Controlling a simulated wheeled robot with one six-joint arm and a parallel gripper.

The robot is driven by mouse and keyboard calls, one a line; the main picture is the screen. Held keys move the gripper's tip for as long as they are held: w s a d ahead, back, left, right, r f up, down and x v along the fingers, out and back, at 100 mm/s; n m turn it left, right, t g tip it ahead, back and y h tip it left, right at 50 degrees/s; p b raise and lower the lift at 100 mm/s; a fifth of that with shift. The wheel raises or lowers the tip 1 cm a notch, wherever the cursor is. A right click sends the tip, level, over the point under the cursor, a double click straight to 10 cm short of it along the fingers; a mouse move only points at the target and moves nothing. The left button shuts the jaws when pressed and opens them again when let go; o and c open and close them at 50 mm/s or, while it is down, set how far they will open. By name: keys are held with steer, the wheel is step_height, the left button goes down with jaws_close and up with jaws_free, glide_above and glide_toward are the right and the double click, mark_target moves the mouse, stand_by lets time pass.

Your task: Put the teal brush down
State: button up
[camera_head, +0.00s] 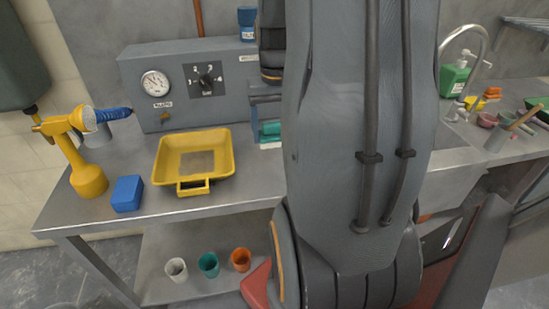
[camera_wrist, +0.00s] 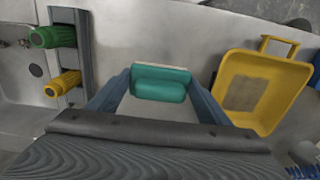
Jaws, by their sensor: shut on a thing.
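The teal brush (camera_head: 270,129) is between the fingers of my gripper (camera_head: 265,108), just right of the yellow tray in the head view. In the wrist view the teal brush (camera_wrist: 159,88) lies across between both fingers of my gripper (camera_wrist: 160,84), which is shut on it. A pale strip shows along one side of the brush, at its lower edge in the head view. The brush is low over the metal bench; I cannot tell whether it touches. My arm hides the bench right of it.
The yellow tray (camera_head: 167,159) stands close by, with a blue block (camera_head: 127,194) at its left. A grey gauge box (camera_head: 175,75) stands behind. In the wrist view, green (camera_wrist: 52,37) and yellow (camera_wrist: 62,82) handles sit in a rack at the left. Bare bench lies around the brush.

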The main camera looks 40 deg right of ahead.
mark_target(275, 124)
steer(key=shift+f+p, duration=0.45)
steer(key=shift+f, duration=3.2)
steer(key=shift+f, duration=0.1)
steer(key=o, duration=1.1)
step_height(275, 124, up, 11)
steer(key=shift+r+b, duration=0.2)
steer(key=shift+b, duration=0.65)
steer(key=shift+a+r, duration=0.1)
steer(key=shift+r, duration=0.3)
steer(key=s+a+f+n, duration=0.1)
steer(key=a+f+n, duration=0.1)
steer(key=a, duration=0.6)
steer(key=a+f+n, duration=0.2)
steer(key=a+f, duration=0.1)
steer(key=a, duration=0.5)
steer(key=s+a+f+n, duration=0.1)
steer(key=a+f+n, duration=0.1)
steer(key=a, duration=0.6)
steer(key=shift+s+f+t, duration=0.3)
steer(key=shift+f+t, duration=0.1)
steer(key=shift+f, duration=0.05)
